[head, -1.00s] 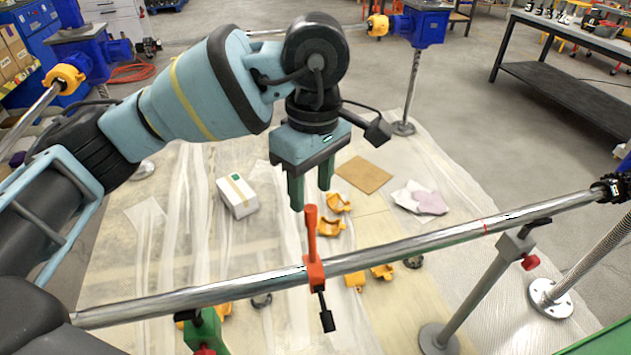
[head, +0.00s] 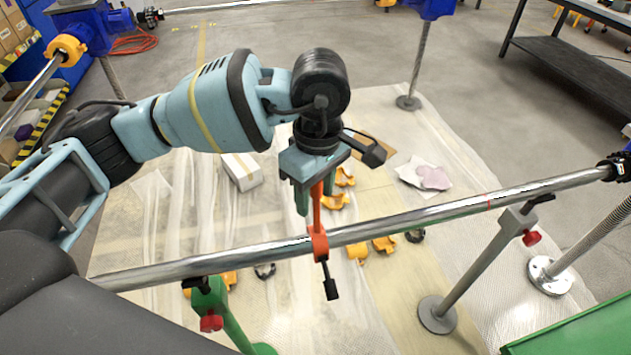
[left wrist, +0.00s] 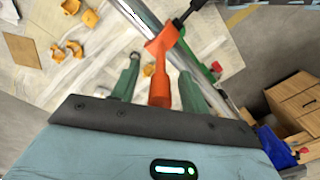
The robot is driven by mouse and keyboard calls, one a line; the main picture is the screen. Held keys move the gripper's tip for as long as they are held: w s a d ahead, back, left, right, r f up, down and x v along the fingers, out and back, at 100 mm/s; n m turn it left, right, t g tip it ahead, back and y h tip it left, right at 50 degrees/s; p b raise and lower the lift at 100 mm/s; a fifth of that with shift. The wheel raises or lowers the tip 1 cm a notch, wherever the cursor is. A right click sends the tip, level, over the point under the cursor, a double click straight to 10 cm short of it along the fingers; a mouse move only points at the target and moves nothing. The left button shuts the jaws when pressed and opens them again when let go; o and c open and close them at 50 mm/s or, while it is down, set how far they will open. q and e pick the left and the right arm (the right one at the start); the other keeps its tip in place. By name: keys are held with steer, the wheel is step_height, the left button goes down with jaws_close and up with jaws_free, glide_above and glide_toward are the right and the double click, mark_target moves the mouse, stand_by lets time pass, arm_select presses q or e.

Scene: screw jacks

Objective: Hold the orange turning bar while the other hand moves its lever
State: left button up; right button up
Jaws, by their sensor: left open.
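The orange turning bar (head: 317,215) stands upright from its orange clamp on the steel shaft (head: 420,213). Its black lever (head: 329,287) hangs below the shaft. My left gripper (head: 317,205) is open at the bar's upper part in the head view. In the left wrist view the bar (left wrist: 160,85) lies between the two green fingers of my left gripper (left wrist: 158,80), with gaps on both sides. The black lever (left wrist: 192,10) shows beyond the clamp. My right gripper is not in view.
Green stand (head: 222,305) and grey stand (head: 465,285) carry the shaft. Several yellow clamp parts (head: 334,201) and a white box (head: 242,171) lie on the floor sheet. A dark bench (head: 580,70) stands at the far right.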

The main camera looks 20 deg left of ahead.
arm_select(q)
steer(key=shift+c, duration=1.2)
steer(key=c, duration=0.7)
jaws_close()
